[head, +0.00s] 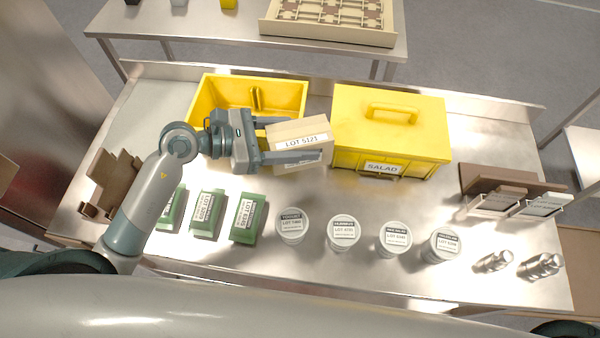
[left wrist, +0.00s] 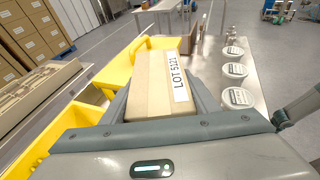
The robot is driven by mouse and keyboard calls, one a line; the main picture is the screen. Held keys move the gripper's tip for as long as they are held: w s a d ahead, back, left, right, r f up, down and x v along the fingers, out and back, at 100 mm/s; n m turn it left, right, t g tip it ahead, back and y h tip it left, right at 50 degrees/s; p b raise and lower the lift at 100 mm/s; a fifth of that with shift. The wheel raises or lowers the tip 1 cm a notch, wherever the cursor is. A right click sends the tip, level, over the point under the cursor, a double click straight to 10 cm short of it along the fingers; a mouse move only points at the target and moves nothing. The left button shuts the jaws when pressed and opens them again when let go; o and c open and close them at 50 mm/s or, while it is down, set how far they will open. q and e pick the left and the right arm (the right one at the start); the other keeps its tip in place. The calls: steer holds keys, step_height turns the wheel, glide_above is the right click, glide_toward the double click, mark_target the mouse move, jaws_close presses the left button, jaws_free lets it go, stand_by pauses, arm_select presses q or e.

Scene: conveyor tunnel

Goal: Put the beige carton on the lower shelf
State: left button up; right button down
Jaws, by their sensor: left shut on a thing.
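The beige carton (head: 300,141) has a white label reading LOT 5121. My left gripper (head: 290,139) is shut on it, with one finger on each side. The carton is in front of the open yellow bin and just left of the lidded yellow box, and seems to be above the steel table. In the left wrist view the carton (left wrist: 163,85) fills the space between the fingers of my left gripper (left wrist: 165,100). I cannot make out a lower shelf in these views. My right gripper is not in view.
An open yellow bin (head: 205,100) and a lidded yellow box (head: 425,120) labelled SALAD stand at the back of the table. Green packs (head: 207,214), white tubs (head: 344,232) and metal cylinders (head: 541,266) line the front. A brown rack (head: 510,185) is at right.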

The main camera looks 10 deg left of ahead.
arm_select(q)
step_height(320, 180, down, 9)
steer(key=b, duration=0.6)
steer(key=shift+f+b, duration=1.45)
steer(key=shift+f, duration=0.55)
steer(key=shift+f, duration=0.15)
steer(key=o, duration=1.5)
steer(key=shift+r, duration=0.2)
